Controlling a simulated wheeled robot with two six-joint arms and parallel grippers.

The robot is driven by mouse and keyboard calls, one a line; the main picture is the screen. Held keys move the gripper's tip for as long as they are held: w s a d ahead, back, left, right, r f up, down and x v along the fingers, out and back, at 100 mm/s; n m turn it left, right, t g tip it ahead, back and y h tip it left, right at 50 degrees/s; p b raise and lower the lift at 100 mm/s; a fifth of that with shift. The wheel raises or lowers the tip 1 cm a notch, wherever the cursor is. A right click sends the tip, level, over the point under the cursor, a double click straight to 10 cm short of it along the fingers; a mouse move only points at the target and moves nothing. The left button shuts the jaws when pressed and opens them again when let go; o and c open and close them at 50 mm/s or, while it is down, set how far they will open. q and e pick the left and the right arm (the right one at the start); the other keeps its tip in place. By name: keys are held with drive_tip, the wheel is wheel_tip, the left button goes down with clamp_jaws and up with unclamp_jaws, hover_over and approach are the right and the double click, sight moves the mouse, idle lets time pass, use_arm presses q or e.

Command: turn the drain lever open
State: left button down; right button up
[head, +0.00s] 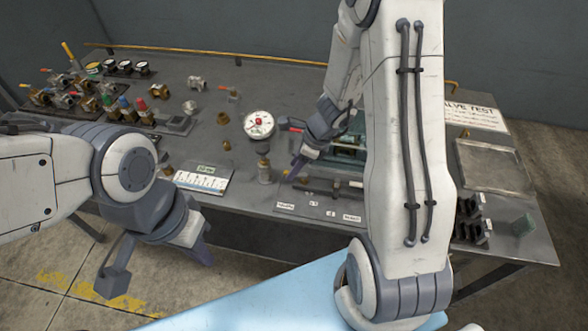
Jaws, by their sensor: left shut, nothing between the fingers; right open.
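A red lever-like handle (284,122) shows beside my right wrist, just right of the round white gauge (258,124); I cannot tell for sure that it is the drain lever. My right gripper (298,166) is open and points down over the bench, right of the gauge's brass and grey fitting (264,166). My own forearm hides much of the rig behind it, and I see no clear contact with a lever. My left gripper (200,251) is shut and empty, low in front of the bench's front edge, away from the fittings.
The grey bench (225,75) holds several valves and fittings at the left. A white chart card (203,179) lies near the front edge. A labelled plate (318,209) lies below my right gripper. A tray (492,166) and dark holders (470,218) stand at the right.

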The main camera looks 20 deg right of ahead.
drive_tip(key=shift+a+f, duration=0.1)
drive_tip(key=shift+f, duration=0.1)
clamp_jaws()
